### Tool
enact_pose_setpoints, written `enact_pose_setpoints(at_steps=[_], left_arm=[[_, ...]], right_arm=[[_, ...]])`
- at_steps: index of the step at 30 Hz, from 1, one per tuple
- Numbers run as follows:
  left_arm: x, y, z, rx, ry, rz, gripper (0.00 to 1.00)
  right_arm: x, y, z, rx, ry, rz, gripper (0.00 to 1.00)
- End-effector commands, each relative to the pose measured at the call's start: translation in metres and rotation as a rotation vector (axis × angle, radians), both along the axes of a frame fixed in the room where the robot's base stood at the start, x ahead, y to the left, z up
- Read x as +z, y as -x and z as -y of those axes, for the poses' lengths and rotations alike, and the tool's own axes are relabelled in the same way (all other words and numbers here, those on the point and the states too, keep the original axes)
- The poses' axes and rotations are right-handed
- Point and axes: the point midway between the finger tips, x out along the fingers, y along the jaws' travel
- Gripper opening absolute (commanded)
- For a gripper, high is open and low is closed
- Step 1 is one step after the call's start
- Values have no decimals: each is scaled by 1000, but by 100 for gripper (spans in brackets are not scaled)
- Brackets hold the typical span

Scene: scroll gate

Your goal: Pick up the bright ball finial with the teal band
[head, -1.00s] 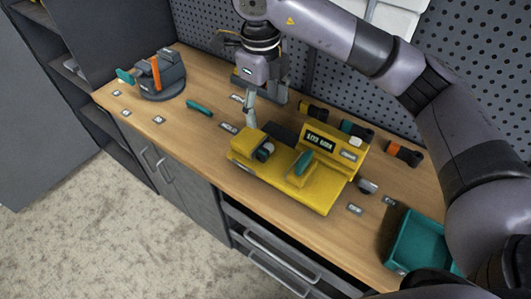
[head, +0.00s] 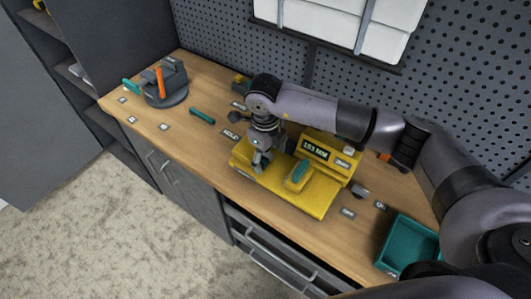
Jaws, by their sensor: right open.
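The bright ball finial (head: 349,150) shows only as a small pale ball end behind the yellow gauge. My right arm hides its teal band and most of its body. My right gripper (head: 259,167) is open, pointing down at the left part of the yellow gauge (head: 315,202), well left of the finial. I cannot tell whether its fingers touch the gauge or have anything between them. My left gripper is not in view.
A finial with an orange band (head: 384,157) is partly hidden behind my right arm. A teal bin (head: 392,246) stands at the front right. A grey vise-like fixture (head: 166,84) with an orange handle is at the far left. A pegboard rises behind the bench.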

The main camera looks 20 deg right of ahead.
Motion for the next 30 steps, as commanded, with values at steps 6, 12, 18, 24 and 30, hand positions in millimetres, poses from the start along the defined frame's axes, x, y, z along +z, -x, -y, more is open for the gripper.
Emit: enact_pose_setpoints(at_steps=[6,12,18,24,30], left_arm=[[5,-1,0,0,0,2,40],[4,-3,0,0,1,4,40],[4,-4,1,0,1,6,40],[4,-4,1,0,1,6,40],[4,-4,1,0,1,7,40]], right_arm=[[-12,0,1,1,1,1,67],[-12,0,0,1,0,0,63],[-12,0,0,1,0,0,50],[-12,0,0,1,0,0,36],[-12,0,0,1,0,0,23]])
